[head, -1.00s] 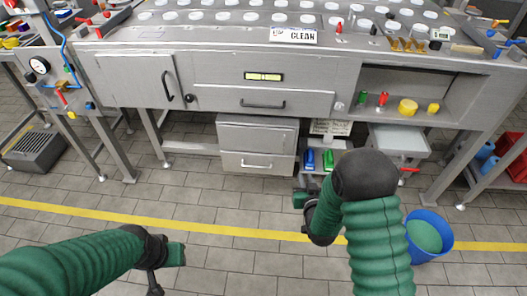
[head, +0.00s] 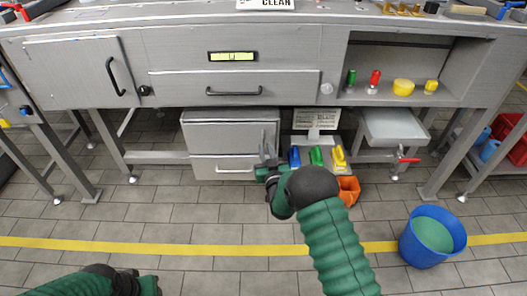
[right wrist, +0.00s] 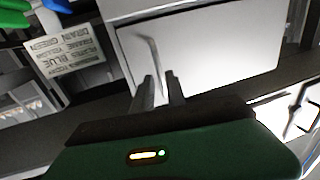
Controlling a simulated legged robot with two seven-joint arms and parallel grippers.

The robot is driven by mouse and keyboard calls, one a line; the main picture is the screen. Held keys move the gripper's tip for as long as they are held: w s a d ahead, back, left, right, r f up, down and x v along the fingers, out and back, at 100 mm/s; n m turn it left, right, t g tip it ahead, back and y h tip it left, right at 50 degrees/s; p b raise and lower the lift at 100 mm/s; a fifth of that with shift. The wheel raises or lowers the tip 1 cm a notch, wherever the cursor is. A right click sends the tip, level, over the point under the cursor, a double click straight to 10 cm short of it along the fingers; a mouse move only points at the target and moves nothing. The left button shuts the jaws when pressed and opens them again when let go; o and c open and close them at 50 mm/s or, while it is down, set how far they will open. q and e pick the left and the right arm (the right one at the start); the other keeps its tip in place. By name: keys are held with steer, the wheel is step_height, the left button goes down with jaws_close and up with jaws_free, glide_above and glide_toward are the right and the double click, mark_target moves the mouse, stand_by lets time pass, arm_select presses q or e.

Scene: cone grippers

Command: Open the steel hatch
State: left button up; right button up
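The grey steel hatch (head: 225,136) is the upper front panel of the low cabinet under the bench. It looks closed. In the right wrist view the hatch (right wrist: 205,55) fills the upper middle, with a thin upright handle (right wrist: 153,56). My right gripper (head: 267,152) is at the right side of the hatch. In the right wrist view my right gripper (right wrist: 159,85) has its two fingers slightly apart, with the handle's lower end between or just beyond them; contact cannot be told. My left gripper (head: 147,285) is at the bottom edge, its fingers cut off.
A drawer (head: 225,167) sits below the hatch. Another door (head: 75,72) with a black handle is at upper left. Colored bottles (head: 316,156) and an orange container (head: 348,190) stand right of the cabinet. A blue bucket (head: 432,237) is on the floor at right.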

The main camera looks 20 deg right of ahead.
steer(key=shift+w+b, duration=0.45)
steer(key=shift+w, duration=1.15)
steer(key=shift+d, duration=0.1)
steer(key=shift+c, duration=0.4)
jaws_close()
steer(key=shift+s, duration=0.1)
